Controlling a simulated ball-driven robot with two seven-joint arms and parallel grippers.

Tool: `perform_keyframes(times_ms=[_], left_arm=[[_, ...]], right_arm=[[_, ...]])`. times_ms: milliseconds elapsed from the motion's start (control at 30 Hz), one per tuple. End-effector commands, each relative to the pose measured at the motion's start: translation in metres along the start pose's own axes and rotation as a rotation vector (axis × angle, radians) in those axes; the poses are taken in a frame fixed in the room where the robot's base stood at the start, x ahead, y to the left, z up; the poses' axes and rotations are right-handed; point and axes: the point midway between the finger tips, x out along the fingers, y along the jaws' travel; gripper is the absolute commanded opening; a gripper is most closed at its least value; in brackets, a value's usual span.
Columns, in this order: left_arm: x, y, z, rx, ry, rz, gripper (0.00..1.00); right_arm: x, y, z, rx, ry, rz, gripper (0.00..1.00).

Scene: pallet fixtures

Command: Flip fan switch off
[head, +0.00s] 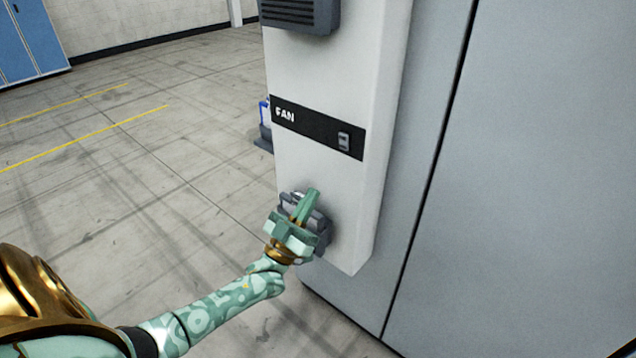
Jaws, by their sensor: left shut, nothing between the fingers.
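The fan switch (344,141) is a small grey rocker at the right end of a black strip (312,129) labelled FAN. The strip is on the front of a white panel box (375,60). Which way the rocker is set is too small to tell. My left gripper (312,193) is shut and empty, below the strip and to the left of the switch. It is in front of a grey fitting (318,232) low on the panel and hides part of it. I cannot tell if it touches the fitting. My right gripper is not in view.
A dark vented unit (300,14) sticks out of the panel above the strip. A large grey cabinet wall (500,180) stands right of the panel. A blue and white object (264,112) stands behind its left edge. The tiled floor (130,190) at the left is clear.

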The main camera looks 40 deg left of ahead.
Motion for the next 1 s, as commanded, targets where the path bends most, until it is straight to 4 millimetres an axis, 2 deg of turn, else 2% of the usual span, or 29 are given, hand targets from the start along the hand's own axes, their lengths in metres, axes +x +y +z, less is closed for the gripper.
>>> perform_keyframes(times_ms=[100, 233, 867, 967, 1000], left_arm=[[-0.016, 0.000, 0.005, 0.001, -0.002, 0.000, 0.00], [-0.024, 0.000, 0.005, 0.000, 0.000, -0.001, 0.00], [-0.025, 0.000, 0.006, -0.005, -0.003, 0.001, 0.00], [-0.026, 0.005, 0.019, 0.008, -0.073, 0.025, 0.00], [-0.031, 0.006, 0.034, 0.029, -0.143, 0.043, 0.00]], right_arm=[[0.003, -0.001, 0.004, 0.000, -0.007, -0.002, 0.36], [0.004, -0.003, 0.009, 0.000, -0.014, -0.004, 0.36], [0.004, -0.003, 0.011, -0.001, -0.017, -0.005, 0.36], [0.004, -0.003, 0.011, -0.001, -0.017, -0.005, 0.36], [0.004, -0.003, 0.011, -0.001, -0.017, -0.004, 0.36]])
